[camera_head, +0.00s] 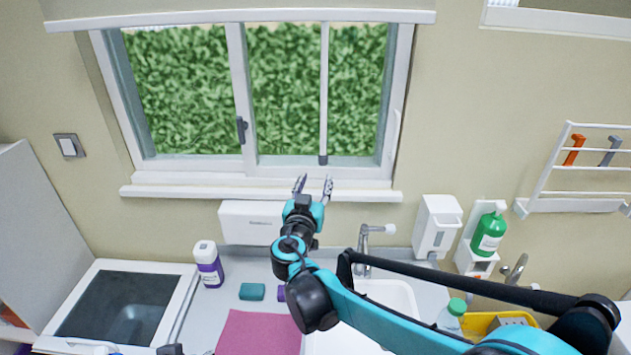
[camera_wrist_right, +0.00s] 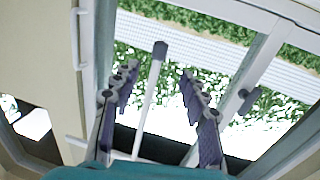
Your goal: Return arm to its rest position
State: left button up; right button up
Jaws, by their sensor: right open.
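My right arm, teal and black, comes in from the lower right of the head view and reaches up toward the window. Its right gripper (camera_head: 313,184) is open and empty, with the fingers pointing up in front of the white window sill (camera_head: 160,190). The right wrist view also shows the two fingers of this gripper (camera_wrist_right: 159,72) spread apart with nothing held. A white rod with a dark end (camera_head: 323,110) hangs in front of the window above the fingertips. In the wrist view the rod (camera_wrist_right: 150,95) appears between the fingers; contact is not visible.
Below the arm is a counter with a sink (camera_head: 390,295), a faucet (camera_head: 365,245), a purple-labelled bottle (camera_head: 208,265), a teal sponge (camera_head: 252,291) and a pink cloth (camera_head: 258,335). A white dispenser (camera_head: 436,226), a green bottle (camera_head: 489,232) and a wall rack (camera_head: 575,205) stand to the right.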

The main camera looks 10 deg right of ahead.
jog(key=s+d+f+g+b, duration=0.7)
jog(key=s+d+f, duration=0.4)
jog(key=s+f, duration=0.45)
jog(key=s+a+f+n+g+y+b, duration=0.1)
jog(key=s+a+f+n+y+b, duration=0.1)
jog(key=s+f, duration=0.5)
jog(key=s+a+f+n+g+y+b, duration=0.1)
jog(key=s+a+f+y+b, duration=0.2)
jog(key=s+f, duration=0.5)
jog(key=shift+f+n+g+y+b, duration=0.35)
jog(key=shift+n+g+y+b, duration=0.05)
jog(key=shift+y+b, duration=0.35)
jog(key=shift+s, duration=0.1)
